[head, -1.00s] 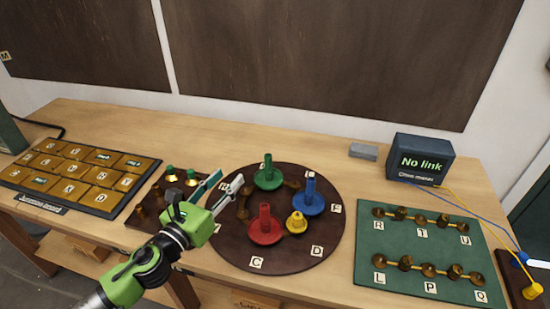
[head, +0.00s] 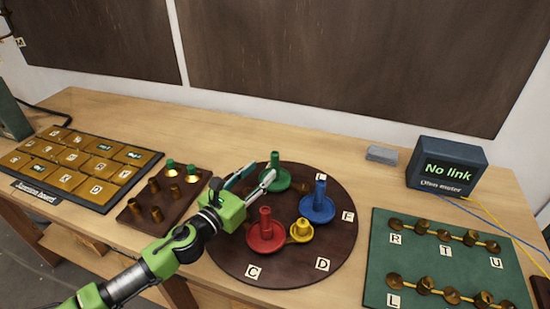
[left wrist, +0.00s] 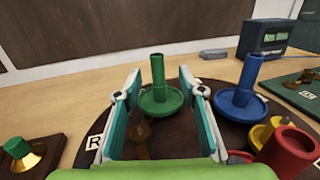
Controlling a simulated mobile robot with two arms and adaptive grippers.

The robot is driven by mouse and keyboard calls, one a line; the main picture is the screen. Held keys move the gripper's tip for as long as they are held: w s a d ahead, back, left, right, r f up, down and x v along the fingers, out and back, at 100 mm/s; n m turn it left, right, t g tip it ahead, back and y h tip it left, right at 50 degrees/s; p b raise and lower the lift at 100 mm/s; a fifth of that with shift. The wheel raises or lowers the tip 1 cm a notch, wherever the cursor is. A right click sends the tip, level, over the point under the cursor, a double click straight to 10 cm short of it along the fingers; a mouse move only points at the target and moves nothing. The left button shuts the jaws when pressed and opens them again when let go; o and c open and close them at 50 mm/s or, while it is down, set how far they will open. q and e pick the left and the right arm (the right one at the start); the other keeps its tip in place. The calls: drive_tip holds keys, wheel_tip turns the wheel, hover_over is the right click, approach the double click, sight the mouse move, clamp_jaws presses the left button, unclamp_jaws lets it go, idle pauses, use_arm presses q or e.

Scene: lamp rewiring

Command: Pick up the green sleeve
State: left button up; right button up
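The green sleeve (head: 275,170), a tube with a wide dished base, stands upright on the dark round board (head: 335,248). My left gripper (head: 257,177) is open and empty, just to the left of the sleeve in the head view. In the left wrist view the green sleeve (left wrist: 158,90) shows between the two open fingers (left wrist: 160,76), its base a little beyond them; I cannot tell whether either finger touches it. My right gripper is not in view.
Blue (head: 318,204), red (head: 265,235) and small yellow (head: 301,230) pieces stand close by on the board. A small rack (head: 150,222) with green-topped pieces lies left of it. A green panel (head: 420,262) and a "No link" meter (head: 447,167) are to the right.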

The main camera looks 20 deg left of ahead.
sight(272, 161)
use_arm(q)
drive_tip(key=x, duration=0.3)
drive_tip(key=shift+w+d, duration=0.1)
drive_tip(key=shift+w, duration=0.25)
drive_tip(key=shift+a+f+p+x, duration=0.15)
drive_tip(key=shift+p+x, duration=0.1)
drive_tip(key=shift+x, duration=0.65)
drive_tip(key=shift+f+p+x, duration=0.15)
drive_tip(key=shift+p+x, duration=0.05)
drive_tip(key=shift+x, duration=0.7)
drive_tip(key=shift+a+f+p+x, duration=0.15)
drive_tip(key=shift+p+x, duration=0.1)
drive_tip(key=shift+x, duration=0.6)
drive_tip(key=c, duration=1)
